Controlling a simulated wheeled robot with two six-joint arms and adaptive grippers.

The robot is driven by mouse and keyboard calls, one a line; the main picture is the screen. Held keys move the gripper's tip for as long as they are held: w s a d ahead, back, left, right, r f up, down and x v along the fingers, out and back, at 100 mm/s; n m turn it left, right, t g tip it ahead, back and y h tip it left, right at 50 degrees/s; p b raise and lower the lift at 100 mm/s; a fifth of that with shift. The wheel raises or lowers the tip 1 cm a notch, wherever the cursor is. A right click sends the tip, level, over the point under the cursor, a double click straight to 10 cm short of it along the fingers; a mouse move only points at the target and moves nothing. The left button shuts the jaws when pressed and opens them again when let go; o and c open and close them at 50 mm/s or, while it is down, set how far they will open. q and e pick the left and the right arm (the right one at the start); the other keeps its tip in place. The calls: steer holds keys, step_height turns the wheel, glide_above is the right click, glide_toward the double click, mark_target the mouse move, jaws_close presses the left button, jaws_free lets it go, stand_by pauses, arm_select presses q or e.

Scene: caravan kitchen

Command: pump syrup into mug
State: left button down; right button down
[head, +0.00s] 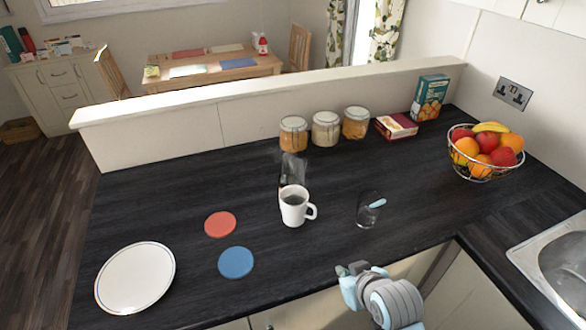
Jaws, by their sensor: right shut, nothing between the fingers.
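A white mug (294,211) with dark liquid in it stands upright on the dark counter, its handle to the right. A small dark, glassy container (366,213) with a light blue piece at its top stands right of the mug; it may be the syrup pump, but it is too small to be sure. My right gripper (352,268) is at the counter's front edge, below and apart from both. It is shut and empty. My left gripper is not in view.
Two coasters, red (220,224) and blue (236,262), and a white plate (135,278) lie left. Jars (326,131) and boxes (397,127) line the back. A fruit basket (486,154) and sink (555,262) are right. Grey haze rises behind the mug.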

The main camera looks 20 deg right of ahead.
steer(key=w+a+r+t, duration=0.2)
steer(key=w+r+t, duration=0.1)
steer(key=w+r, duration=0.7)
steer(key=w+a+r+t+y, duration=0.1)
steer(key=w+r+t, duration=0.3)
steer(key=w+r, duration=0.6)
steer(key=shift+a+r, duration=0.35)
steer(key=shift+r, duration=0.35)
glide_above(290, 164)
steer(key=w, duration=0.1)
step_height(290, 164, down, 3)
steer(key=shift+w+d+f+b, duration=0.1)
steer(key=shift+d+f+b, duration=0.1)
steer(key=shift+f, duration=0.7)
steer(key=shift+d+f+b, duration=0.1)
steer(key=shift+d+f, duration=0.1)
steer(key=shift+f, duration=0.7)
steer(key=shift+f, duration=0.1)
